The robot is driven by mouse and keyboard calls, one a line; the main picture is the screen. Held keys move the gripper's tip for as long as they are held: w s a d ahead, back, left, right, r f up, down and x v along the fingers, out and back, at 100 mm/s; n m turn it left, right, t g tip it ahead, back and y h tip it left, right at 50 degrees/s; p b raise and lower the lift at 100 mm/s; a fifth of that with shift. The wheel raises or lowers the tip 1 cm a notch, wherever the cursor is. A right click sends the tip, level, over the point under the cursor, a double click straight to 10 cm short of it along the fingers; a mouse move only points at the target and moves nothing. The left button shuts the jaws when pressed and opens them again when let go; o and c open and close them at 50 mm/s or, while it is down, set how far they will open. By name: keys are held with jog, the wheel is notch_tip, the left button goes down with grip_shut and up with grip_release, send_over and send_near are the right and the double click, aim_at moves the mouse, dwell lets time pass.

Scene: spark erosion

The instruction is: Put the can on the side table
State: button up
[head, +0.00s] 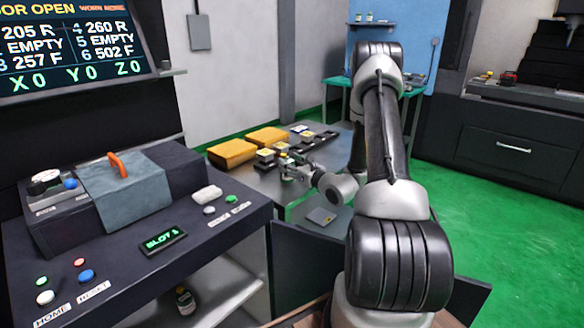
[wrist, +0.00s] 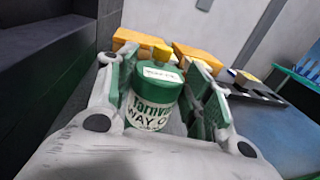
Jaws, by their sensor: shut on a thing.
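A green can with a white lettered band and a yellow cap (wrist: 153,105) is between the two fingers of my gripper (wrist: 160,100) in the wrist view. The fingers are shut on its sides. In the head view my gripper (head: 288,164) is over the near part of a grey table (head: 333,150), and the can is too small and covered there to make out clearly. That grey table also shows at the right in the wrist view (wrist: 285,135). I cannot tell whether the can's base touches anything.
Yellow boxes (head: 232,153) and dark holders with small yellow-topped pieces stand on the grey table. A control console (head: 120,240) is at the left, with a bottle (head: 185,300) on the shelf below. A green bench (head: 340,82) stands at the back. Green floor at right is clear.

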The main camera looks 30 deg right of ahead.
jog(key=shift+f, duration=0.55)
jog(key=shift+f, duration=0.1)
jog(key=o, duration=1.2)
